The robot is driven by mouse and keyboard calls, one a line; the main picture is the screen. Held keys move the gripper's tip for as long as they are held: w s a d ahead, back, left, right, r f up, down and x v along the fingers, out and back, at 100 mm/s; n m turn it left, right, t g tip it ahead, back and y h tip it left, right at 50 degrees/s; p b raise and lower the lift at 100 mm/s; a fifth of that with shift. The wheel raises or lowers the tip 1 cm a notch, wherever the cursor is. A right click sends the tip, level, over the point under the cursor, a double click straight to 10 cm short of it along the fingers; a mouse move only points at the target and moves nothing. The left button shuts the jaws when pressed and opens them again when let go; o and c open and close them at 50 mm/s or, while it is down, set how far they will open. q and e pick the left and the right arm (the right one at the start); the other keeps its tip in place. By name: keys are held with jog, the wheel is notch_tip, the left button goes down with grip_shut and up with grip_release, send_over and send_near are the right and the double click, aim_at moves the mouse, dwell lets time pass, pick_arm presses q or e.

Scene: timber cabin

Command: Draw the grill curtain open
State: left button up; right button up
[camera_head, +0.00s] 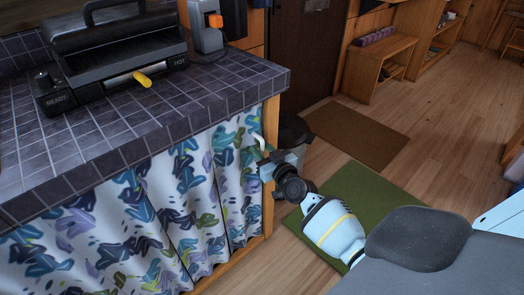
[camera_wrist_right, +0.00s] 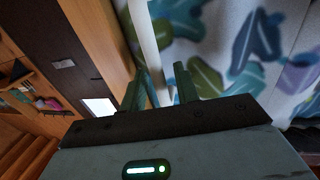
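The grill curtain (camera_head: 150,215), white with blue, green and purple leaves, hangs in folds below the tiled counter and covers the front up to the wooden post at its right end. It also fills the upper right of the right wrist view (camera_wrist_right: 245,60). My right gripper (camera_head: 262,160) is at the curtain's right edge, beside the post. In the wrist view its two fingers (camera_wrist_right: 160,92) stand apart. A white strip, perhaps a pull rod (camera_wrist_right: 148,45), runs between them, nearer the left finger; I cannot tell whether they touch. Its top shows in the head view (camera_head: 259,141). My left gripper is out of view.
A black grill (camera_head: 120,60) with a yellow-tipped handle stands on the counter (camera_head: 200,95). The wooden post (camera_head: 270,125) is close to my right gripper. A dark bin (camera_head: 294,130) stands behind it. Green (camera_head: 370,190) and brown mats (camera_head: 355,135) lie on the otherwise open floor.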

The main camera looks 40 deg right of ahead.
grip_shut()
dwell(0.3)
